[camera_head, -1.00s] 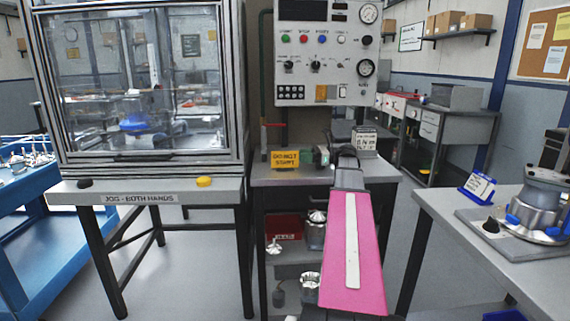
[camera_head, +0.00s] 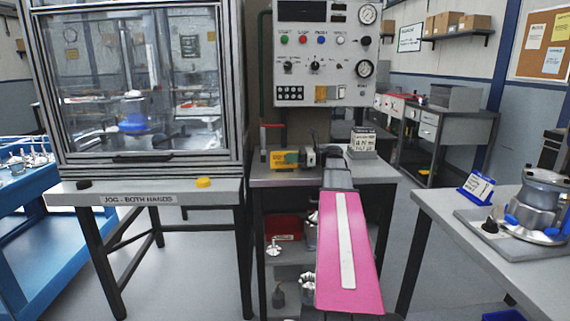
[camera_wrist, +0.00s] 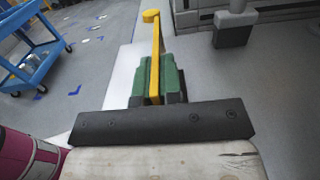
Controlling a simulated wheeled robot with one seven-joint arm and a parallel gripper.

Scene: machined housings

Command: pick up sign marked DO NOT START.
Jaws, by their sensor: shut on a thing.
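The yellow DO NOT START sign (camera_head: 280,160) stands at the left front of the bench below the control panel. Its lettering is partly covered in the head view. My gripper (camera_head: 296,157) reaches it from the right and is shut on it. In the wrist view the sign (camera_wrist: 155,42) shows edge-on as a thin yellow strip, pinched between the green pads of my gripper (camera_wrist: 156,82). I cannot tell whether the sign's base still touches the bench.
A small white lettered sign (camera_head: 363,142) stands on the bench right of my gripper. The control panel (camera_head: 326,55) rises behind. A glazed enclosure (camera_head: 140,90) stands left, with a yellow button (camera_head: 204,183) on its ledge. A blue-framed sign (camera_head: 478,186) stands on the right table.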

